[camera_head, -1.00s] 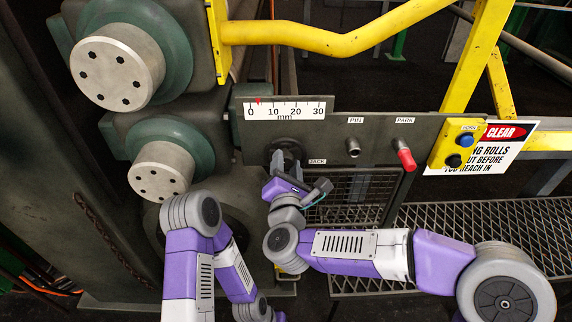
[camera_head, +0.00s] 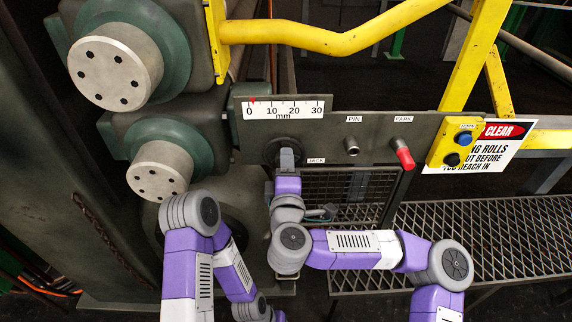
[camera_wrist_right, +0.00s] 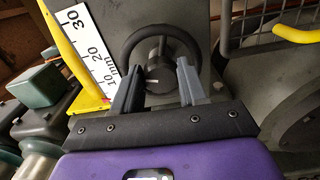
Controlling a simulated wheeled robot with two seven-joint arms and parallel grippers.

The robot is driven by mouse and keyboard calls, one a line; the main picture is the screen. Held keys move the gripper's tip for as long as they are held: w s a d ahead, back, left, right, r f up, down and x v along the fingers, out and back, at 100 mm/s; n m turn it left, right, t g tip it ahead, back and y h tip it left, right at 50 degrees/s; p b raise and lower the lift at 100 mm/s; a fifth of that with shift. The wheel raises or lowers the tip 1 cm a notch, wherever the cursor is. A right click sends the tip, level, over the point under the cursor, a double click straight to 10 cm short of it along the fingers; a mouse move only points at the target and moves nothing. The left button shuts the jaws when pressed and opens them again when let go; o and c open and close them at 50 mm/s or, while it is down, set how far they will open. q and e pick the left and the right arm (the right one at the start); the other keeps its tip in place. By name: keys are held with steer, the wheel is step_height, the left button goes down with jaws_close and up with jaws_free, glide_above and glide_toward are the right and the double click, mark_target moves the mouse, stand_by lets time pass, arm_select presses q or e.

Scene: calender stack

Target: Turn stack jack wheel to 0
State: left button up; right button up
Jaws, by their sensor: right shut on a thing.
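The dark jack wheel (camera_head: 271,150) is on the grey panel beside the JACK label (camera_head: 316,161). In the right wrist view its round rim (camera_wrist_right: 160,30) and black hub (camera_wrist_right: 158,75) show. My right gripper (camera_head: 287,156) reaches it from below. In the right wrist view the gripper's two fingers (camera_wrist_right: 157,82) lie on either side of the hub and are shut on the wheel. The white mm scale (camera_head: 284,108) is above the wheel, and its red pointer (camera_head: 253,100) stands at or just right of 0. My left gripper does not show; its arm is folded at the lower left.
The PIN knob (camera_head: 352,146) and red PARK handle (camera_head: 404,156) are to the right of the wheel. A yellow button box (camera_head: 457,142) is further right. Large rolls (camera_head: 116,73) stand at the left. A wire mesh guard (camera_head: 350,192) is below the panel.

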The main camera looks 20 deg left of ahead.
steer(key=m, duration=0.7)
steer(key=shift+a+f+m, duration=0.1)
steer(key=shift+f+m, duration=0.05)
steer(key=shift+m, duration=0.25)
stand_by(0.4)
steer(key=o, duration=1.1)
steer(key=shift+c, duration=0.2)
steer(key=shift+s, duration=0.1)
steer(key=p+v, duration=0.2)
steer(key=v, duration=0.5)
steer(key=shift+s, duration=0.25)
